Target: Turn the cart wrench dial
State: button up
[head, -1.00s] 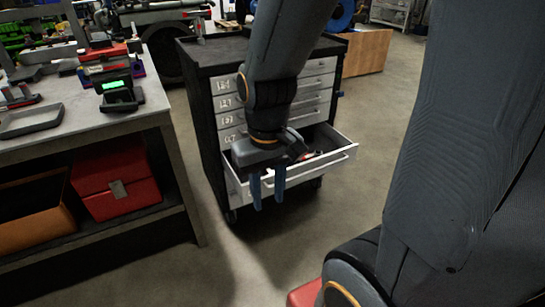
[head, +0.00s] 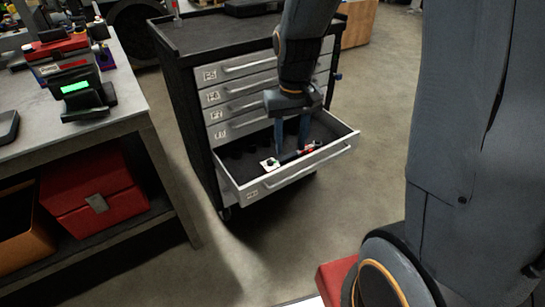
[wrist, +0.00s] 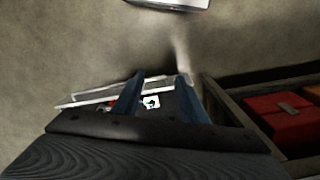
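The cart (head: 182,90) is a black tool cabinet with grey drawers, and its lowest visible drawer (head: 330,160) is pulled open. A long dark tool with a red end, probably the wrench (head: 290,157), lies in that drawer. At its left end is a white piece with a dark round knob, perhaps the dial (head: 270,164); it also shows in the wrist view (wrist: 152,101). My gripper (head: 291,148) points down into the drawer above the tool, its two blue fingers apart. In the wrist view my gripper (wrist: 158,84) shows nothing clearly held between the fingers. Contact with the tool cannot be told.
A workbench (head: 128,110) stands left of the cart, with a device with a green screen (head: 75,88) on top and a red box (head: 95,190) on its shelf. Closed drawers rise behind the open one. The floor (head: 385,110) right of the cart is clear.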

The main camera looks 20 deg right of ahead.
jog(key=w+f, duration=0.9)
jog(key=w, duration=0.5)
send_over(270, 161)
notch_tip(270, 161, down, 11)
jog(key=shift+m, duration=0.4)
jog(key=shift+w+d+f+p, duration=0.1)
jog(key=shift+f+p, duration=0.4)
jog(key=shift+f, duration=3.75)
grip_shut()
